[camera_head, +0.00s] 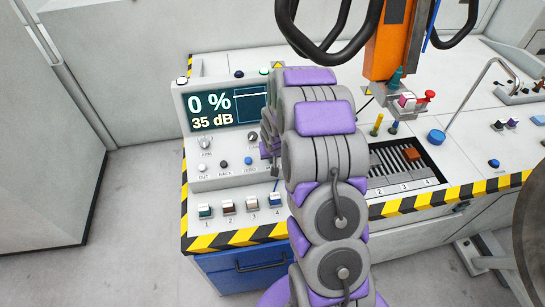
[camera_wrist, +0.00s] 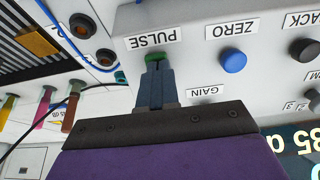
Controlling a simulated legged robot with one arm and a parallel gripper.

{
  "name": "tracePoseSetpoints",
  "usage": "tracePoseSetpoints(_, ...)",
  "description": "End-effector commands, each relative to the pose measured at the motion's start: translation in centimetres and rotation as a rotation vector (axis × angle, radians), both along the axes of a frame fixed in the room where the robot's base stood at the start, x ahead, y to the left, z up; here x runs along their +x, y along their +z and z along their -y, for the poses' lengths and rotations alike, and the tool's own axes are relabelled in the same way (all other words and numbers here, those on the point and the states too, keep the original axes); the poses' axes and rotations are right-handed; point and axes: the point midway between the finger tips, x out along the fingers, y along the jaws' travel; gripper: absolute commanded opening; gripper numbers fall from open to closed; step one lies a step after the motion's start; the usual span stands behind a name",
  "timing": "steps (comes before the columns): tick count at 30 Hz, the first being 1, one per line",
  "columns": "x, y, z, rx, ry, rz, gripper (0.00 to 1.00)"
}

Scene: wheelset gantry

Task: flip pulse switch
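The pulse switch is a green piece (camera_wrist: 153,57) beside the PULSE label (camera_wrist: 151,37) in the wrist view, where the panel appears upside down. My gripper (camera_wrist: 154,68) has its two slim fingers close together, with the tips right at the green piece. They hide part of it, and I cannot tell whether they touch it. The fingers look shut, with nothing visible held between them. In the head view my arm covers the pulse switch and my gripper. The console's display (camera_head: 225,107) reads 0 % and 35 dB.
A blue ZERO button (camera_wrist: 233,60) and a dark BACK button (camera_wrist: 304,50) sit beside the pulse switch. Several numbered switches (camera_head: 228,206) line the console front. An orange gantry column (camera_head: 388,45) and black cables (camera_head: 330,45) stand close to my arm.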

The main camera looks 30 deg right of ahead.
Motion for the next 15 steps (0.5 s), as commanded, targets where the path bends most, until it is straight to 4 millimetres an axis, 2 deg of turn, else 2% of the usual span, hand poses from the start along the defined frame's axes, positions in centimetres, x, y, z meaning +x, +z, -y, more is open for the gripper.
tracePoseSetpoints(1, -0.58, -0.91, -0.15, -0.004, 0.0, 0.01, 0.0)
tracePoseSetpoints(8, -0.94, -1.54, -0.29, -0.033, -0.001, 0.113, 0.0)
tracePoseSetpoints(15, -0.67, -1.47, -0.37, -0.03, 0.0, 0.105, 0.0)
